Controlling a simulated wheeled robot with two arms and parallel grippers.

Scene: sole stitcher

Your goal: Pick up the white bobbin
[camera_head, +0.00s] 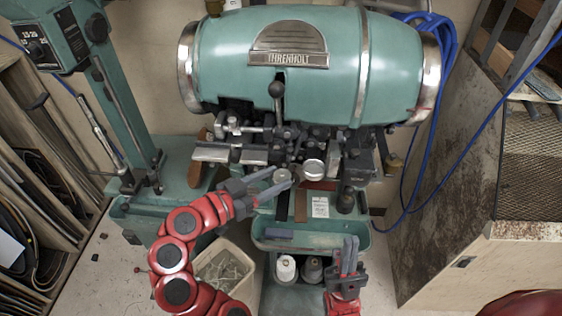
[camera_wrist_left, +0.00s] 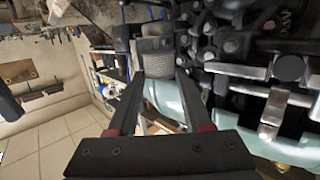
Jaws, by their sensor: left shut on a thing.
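My left gripper (camera_head: 284,180) reaches in from the left below the machine's mechanism. It is shut on a small pale round piece (camera_head: 283,175), which I take to be the white bobbin. In the left wrist view a greyish-white cylinder (camera_wrist_left: 157,60) sits between the fingertips of the left gripper (camera_wrist_left: 160,78). A shiny pale disc (camera_head: 313,168) lies just right of the fingertips. My right gripper (camera_head: 350,243) points up at the lower right of the machine, away from the held piece. Its finger gap is unclear.
The green stitching machine (camera_head: 290,62) stands at the centre. A white spool (camera_head: 285,268) and a greyer spool (camera_head: 312,269) stand on its base. A bin (camera_head: 225,268) is at lower left. A wooden cabinet (camera_head: 440,220) stands right, a shelf rack (camera_head: 40,170) left.

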